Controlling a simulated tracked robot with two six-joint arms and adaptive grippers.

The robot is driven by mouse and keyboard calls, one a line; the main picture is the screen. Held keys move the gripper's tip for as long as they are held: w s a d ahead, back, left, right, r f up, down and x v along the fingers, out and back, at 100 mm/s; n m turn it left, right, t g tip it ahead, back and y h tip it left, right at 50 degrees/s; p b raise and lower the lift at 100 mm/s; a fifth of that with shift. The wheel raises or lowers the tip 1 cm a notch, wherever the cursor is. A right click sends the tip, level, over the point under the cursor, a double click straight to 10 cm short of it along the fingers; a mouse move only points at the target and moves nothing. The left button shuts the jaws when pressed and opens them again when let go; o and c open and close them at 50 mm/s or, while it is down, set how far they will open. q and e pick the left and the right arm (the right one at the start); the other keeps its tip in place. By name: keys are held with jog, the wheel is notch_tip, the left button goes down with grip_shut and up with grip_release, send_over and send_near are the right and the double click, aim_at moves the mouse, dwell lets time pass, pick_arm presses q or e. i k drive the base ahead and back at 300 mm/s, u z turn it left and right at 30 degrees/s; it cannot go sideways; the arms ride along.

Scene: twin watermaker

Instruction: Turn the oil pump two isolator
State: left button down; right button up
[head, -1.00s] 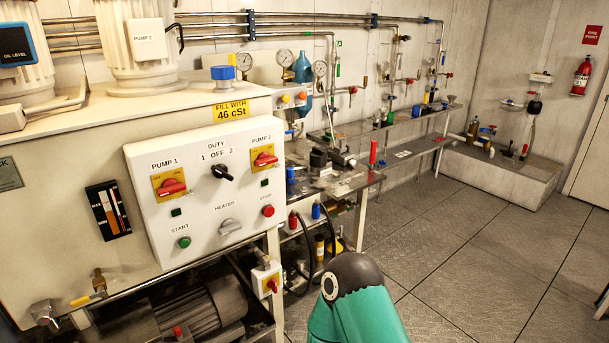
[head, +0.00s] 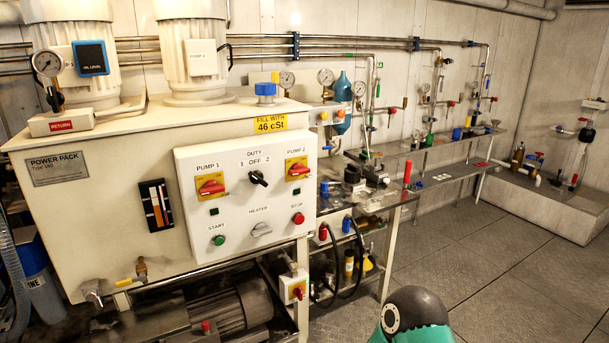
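The pump 2 isolator (head: 297,169) is a red rotary handle on a yellow plate, at the upper right of the white control panel (head: 247,200) in the head view. Its handle looks roughly level, tilted slightly. The similar pump 1 isolator (head: 210,186) is at the panel's left. The black duty selector (head: 258,178) sits between them, marked 1, OFF and 2. Green and black parts of what looks like my arm show at the bottom right, apart from the panel. Neither gripper is in view.
A green start button (head: 218,240), a heater knob (head: 261,229) and a red stop button (head: 298,218) are low on the panel. A bench (head: 375,216) with fittings stands right. Open floor (head: 490,270) lies at right.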

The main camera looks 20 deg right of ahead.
aim_at(298, 169)
jog(key=i, duration=1)
